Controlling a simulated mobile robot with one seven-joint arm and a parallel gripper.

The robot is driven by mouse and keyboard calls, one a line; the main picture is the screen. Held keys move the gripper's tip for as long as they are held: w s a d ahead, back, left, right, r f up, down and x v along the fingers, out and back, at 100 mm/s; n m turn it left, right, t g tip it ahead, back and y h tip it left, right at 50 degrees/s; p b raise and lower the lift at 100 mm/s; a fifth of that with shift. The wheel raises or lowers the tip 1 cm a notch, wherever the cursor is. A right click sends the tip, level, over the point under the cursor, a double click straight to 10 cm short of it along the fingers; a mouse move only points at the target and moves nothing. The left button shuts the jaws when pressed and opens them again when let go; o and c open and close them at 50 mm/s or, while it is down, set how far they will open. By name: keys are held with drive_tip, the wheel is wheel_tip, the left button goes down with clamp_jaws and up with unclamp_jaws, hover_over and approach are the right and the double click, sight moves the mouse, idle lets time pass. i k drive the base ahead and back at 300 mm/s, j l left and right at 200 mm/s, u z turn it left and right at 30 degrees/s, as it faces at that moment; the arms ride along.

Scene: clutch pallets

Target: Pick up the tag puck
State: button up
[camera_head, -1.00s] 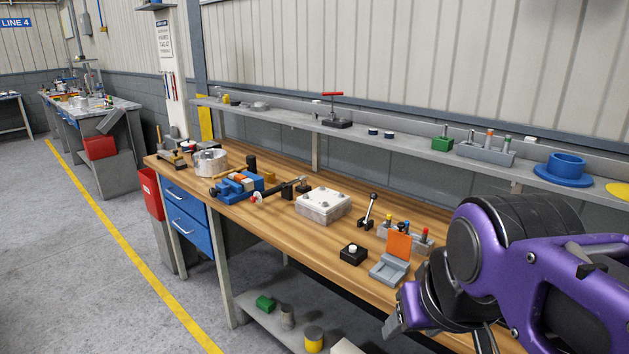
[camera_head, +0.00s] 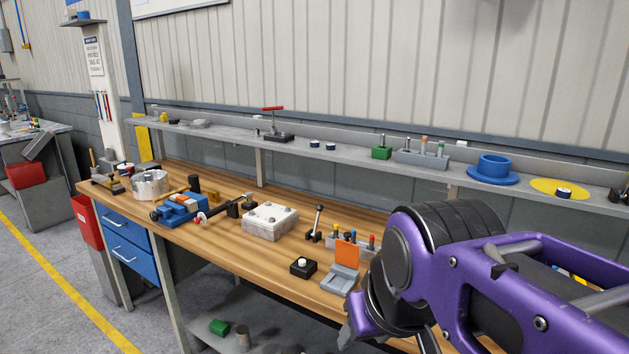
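I cannot tell for sure which object is the tag puck. Small round dark pucks with pale tops are on the grey shelf: one left puck (camera_head: 314,144), one right puck (camera_head: 330,146) beside it, and a puck on the yellow disc (camera_head: 563,193). A black block with a white round top (camera_head: 303,267) sits on the bench near its front edge. My gripper (camera_head: 352,332) is low in the picture, right of centre, by the bench's front edge and apart from these pucks. My purple arm hides part of it, and its finger opening does not show clearly.
The wooden bench (camera_head: 232,243) carries a blue vise (camera_head: 180,209), a pale box (camera_head: 269,222), a lever (camera_head: 315,224) and a grey case with an orange lid (camera_head: 346,253). The shelf (camera_head: 350,158) behind holds a blue flanged ring (camera_head: 493,170) and a green block (camera_head: 381,152).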

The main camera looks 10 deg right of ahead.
sight(562, 193)
drive_tip(key=z, duration=1.7)
